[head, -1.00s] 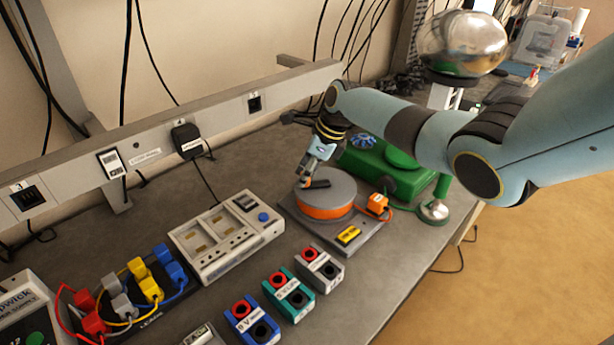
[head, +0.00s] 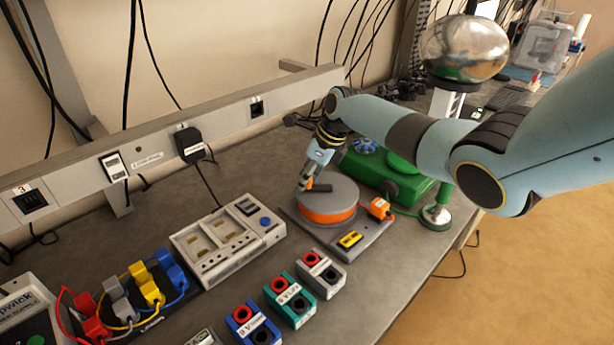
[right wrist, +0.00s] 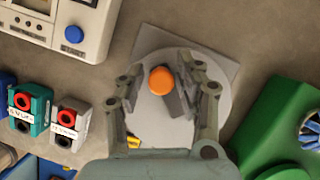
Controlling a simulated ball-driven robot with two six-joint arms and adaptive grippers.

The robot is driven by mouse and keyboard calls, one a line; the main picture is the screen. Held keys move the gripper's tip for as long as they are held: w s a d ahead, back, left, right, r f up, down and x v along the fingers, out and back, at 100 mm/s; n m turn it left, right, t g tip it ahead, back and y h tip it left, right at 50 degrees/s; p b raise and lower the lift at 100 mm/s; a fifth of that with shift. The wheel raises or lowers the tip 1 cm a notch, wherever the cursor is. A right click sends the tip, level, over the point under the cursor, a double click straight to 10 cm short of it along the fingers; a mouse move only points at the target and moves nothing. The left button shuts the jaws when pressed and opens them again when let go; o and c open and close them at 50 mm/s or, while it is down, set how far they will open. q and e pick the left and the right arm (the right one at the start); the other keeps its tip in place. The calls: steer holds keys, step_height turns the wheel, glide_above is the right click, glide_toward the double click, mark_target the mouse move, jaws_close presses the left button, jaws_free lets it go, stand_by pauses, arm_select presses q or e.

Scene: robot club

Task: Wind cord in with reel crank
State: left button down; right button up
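The reel (head: 327,204) is a grey disc with orange cord wound round its side, on a flat grey base. In the head view its dark crank arm (head: 320,187) lies across the top. In the right wrist view the crank's orange knob (right wrist: 161,80) stands between the fingers, with a gap on each side. My right gripper (head: 304,186) reaches down over the left part of the reel and hides the knob in the head view. It is open in the right wrist view (right wrist: 160,68). An orange cord end block (head: 379,208) sits at the base's right edge. My left gripper is out of view.
A green machine (head: 375,175) stands close behind the reel. A yellow label block (head: 349,240) is on the base's front. A white device (head: 228,240) stands left, and several socket blocks (head: 290,300) stand in front. The bench edge lies right.

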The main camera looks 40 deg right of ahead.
mark_target(325, 195)
steer(key=shift+o, duration=0.7)
steer(key=v, duration=1.2)
steer(key=shift+s+d+f, duration=0.1)
steer(key=shift+s+d, duration=0.05)
